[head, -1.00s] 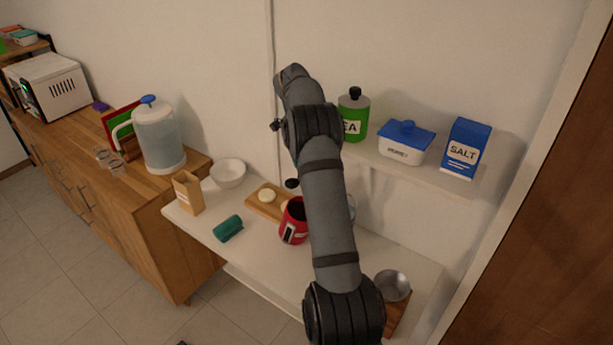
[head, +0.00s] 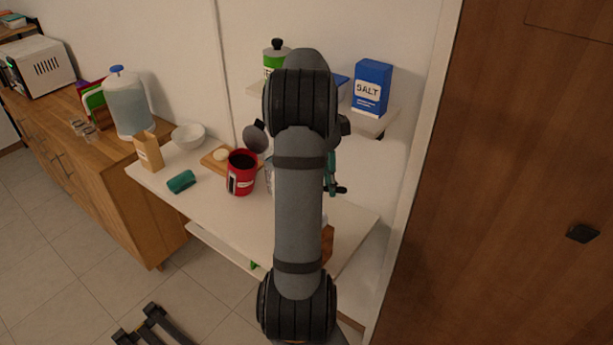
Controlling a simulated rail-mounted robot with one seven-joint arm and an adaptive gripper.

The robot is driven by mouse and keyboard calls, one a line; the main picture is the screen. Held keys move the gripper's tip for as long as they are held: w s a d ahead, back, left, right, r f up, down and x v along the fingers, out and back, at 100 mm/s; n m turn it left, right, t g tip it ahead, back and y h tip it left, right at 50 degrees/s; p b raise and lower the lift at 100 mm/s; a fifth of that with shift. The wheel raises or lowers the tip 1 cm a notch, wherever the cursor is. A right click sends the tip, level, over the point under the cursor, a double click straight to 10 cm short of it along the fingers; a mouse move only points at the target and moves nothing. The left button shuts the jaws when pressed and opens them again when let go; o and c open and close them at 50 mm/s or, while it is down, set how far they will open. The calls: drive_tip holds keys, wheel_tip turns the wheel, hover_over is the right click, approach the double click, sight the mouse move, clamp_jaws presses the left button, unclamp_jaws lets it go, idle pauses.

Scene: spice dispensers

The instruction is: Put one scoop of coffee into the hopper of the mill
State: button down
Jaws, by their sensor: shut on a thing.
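A red tin (head: 241,184) with a white label and dark contents stands open on the white table. My gripper (head: 340,189) shows only in part at the right side of my arm, above the table's right half. It is shut on a slim teal piece (head: 332,165) that looks like the scoop's handle. The scoop's bowl and any load in it are hidden behind my arm. A brown wooden part (head: 327,243), likely the mill's base, shows low at the right of my arm. The hopper is hidden behind my arm.
A wall shelf (head: 375,124) holds a blue salt box (head: 371,86). A wooden door (head: 520,180) stands at right.

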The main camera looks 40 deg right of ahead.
drive_tip(key=shift+w+a+f+g+h+p, duration=0.45)
drive_tip(key=shift+a+g+h+p, duration=0.2)
drive_tip(key=shift+g+h, duration=0.85)
drive_tip(key=shift+w+a+f+g+h+p, duration=0.35)
drive_tip(key=shift+w+a+g+h+p, duration=0.3)
drive_tip(key=shift+g+h, duration=0.85)
drive_tip(key=shift+w+a+f+g+h+p, duration=0.4)
drive_tip(key=shift+a+g+h, duration=0.3)
drive_tip(key=shift+g+h, duration=0.75)
drive_tip(key=shift+s, duration=0.1)
drive_tip(key=shift+r, duration=0.1)
wheel_tip(320, 180, up, 5)
drive_tip(key=p, duration=0.3)
